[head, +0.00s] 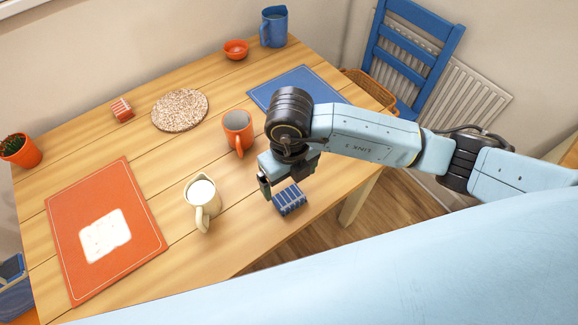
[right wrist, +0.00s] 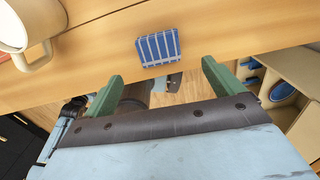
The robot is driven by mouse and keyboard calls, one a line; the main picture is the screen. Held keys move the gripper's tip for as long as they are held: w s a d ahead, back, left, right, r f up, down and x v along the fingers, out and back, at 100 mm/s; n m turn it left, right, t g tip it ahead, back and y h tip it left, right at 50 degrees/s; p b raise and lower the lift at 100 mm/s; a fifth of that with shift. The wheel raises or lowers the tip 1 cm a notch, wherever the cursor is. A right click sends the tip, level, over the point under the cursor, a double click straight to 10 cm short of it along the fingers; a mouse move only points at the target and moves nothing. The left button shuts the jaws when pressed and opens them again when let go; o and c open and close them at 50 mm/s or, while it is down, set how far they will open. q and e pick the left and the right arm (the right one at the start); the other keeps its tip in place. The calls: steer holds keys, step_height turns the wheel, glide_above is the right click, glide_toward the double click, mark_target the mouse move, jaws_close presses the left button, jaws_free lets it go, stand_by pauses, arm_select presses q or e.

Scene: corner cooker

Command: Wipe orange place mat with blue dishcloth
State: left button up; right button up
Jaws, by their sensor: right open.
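The orange place mat (head: 150,238) lies flat at the left of the wooden table, with a white patch (head: 103,236) on its middle. The blue dishcloth (head: 290,201), folded and striped with white, lies near the table's front edge. It also shows in the right wrist view (right wrist: 158,47), ahead of the fingers. My right gripper (head: 278,186) is beside the cloth in the head view. Its green fingers (right wrist: 160,80) are apart, with nothing between them. My left gripper is not in view.
A cream jug (head: 201,203) stands between the mat and my right gripper. An orange mug (head: 238,130), a round speckled mat (head: 180,110), a blue place mat (head: 290,85) and a small striped orange item (head: 122,110) lie behind. A potted plant (head: 20,152) stands far left.

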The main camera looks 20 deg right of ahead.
mark_target(289, 197)
step_height(289, 197, down, 8)
steer(key=shift+f+b, duration=0.25)
steer(key=shift+b, duration=0.25)
steer(key=shift+c, duration=0.4)
steer(key=c, duration=1)
steer(key=o, duration=0.7)
steer(key=shift+r+p, duration=0.25)
steer(key=shift+p, duration=0.05)
steer(key=shift+c, duration=0.4)
steer(key=c, duration=0.7)
